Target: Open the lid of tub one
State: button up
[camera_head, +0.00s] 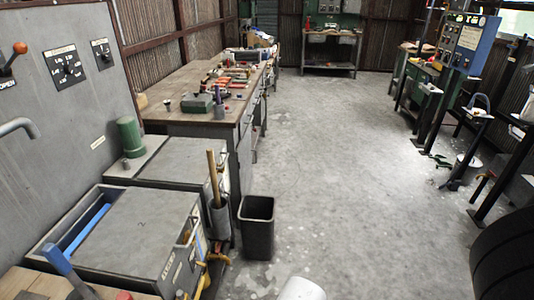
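I cannot make out a tub marked as tub one in the head view, and no hinged lid stands clearly open. A grey box-like unit (140,235) with a flat top is at the lower left; a small mark on its top is too faint to read surely. A second grey unit (183,160) with a flat top stands behind it. I cannot tell whether either is a tub. My gripper is not in view.
A black open bin (257,228) stands on the floor right of the grey units. A long workbench (215,115) with tools runs along the left. A dark tyre (508,255) is at the lower right. The concrete floor (340,170) between is mostly clear.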

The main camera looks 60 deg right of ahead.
aim_at(179, 160)
jog(key=z, duration=0.95)
jog(key=i+j+z, duration=0.25)
jog(key=i+z, duration=0.15)
jog(key=i+j+z, duration=0.35)
jog(key=i, duration=0.2)
